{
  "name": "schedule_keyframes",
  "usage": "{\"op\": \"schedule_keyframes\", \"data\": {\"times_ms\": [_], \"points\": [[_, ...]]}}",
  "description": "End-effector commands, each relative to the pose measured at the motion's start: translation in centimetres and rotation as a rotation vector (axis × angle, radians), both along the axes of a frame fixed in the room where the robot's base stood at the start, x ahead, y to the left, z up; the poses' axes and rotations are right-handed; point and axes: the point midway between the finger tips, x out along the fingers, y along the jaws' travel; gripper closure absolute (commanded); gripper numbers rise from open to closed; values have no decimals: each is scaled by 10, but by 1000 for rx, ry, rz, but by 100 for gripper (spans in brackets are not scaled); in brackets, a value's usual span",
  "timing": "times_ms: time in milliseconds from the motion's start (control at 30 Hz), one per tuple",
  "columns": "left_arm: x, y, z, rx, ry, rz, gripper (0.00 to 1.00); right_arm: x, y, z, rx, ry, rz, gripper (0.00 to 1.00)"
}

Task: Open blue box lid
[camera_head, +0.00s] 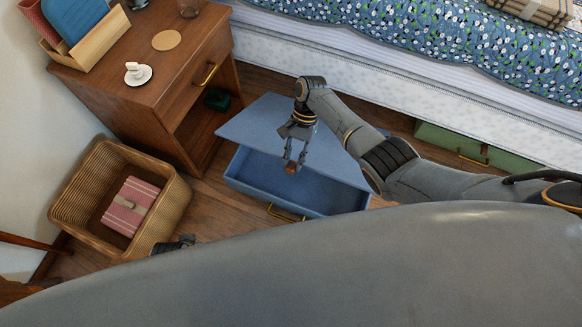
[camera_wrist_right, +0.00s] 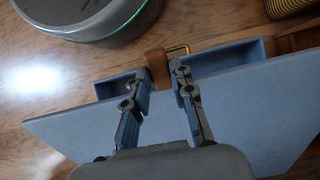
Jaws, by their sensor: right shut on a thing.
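The blue box (camera_head: 245,165) sits on the wooden floor with a brass handle (camera_head: 286,213) on its front. Its flat blue lid (camera_head: 255,125) is raised at a slant, and the dark blue inside shows below its front edge. My right gripper (camera_head: 294,163) is shut on a brown tab (camera_head: 291,169) at the lid's front edge. In the right wrist view the tab (camera_wrist_right: 158,68) sits between the fingertips, with the lid (camera_wrist_right: 75,120) spreading to both sides. My left gripper (camera_head: 175,246) is mostly hidden behind my body; its jaws cannot be made out.
A wooden nightstand (camera_head: 140,88) stands behind and left of the box. A wicker basket (camera_head: 175,205) with a pink striped item (camera_head: 130,205) is at the left. A bed (camera_head: 330,45) lies behind, with a green box (camera_head: 480,150) under it.

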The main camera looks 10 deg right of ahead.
Motion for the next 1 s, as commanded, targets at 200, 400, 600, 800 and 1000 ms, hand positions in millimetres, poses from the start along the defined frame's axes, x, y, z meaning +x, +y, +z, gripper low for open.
{"op": "schedule_keyframes", "data": {"times_ms": [200, 400, 600, 800, 1000], "points": [[1, 0, 1, 0, -2, 0, 60, 15, -11, 23, 32, 46, -2, 100], [2, -1, 5, -1, -7, 0, 60, 22, -16, 34, 50, 72, -1, 100], [3, -1, 6, -1, -8, 0, 60, 23, -17, 37, 56, 78, 0, 100], [2, -1, 6, -1, -6, 0, 60, 23, -17, 37, 56, 78, 0, 100], [2, -1, 6, -1, -5, 0, 60, 23, -17, 37, 56, 77, 0, 53]]}}
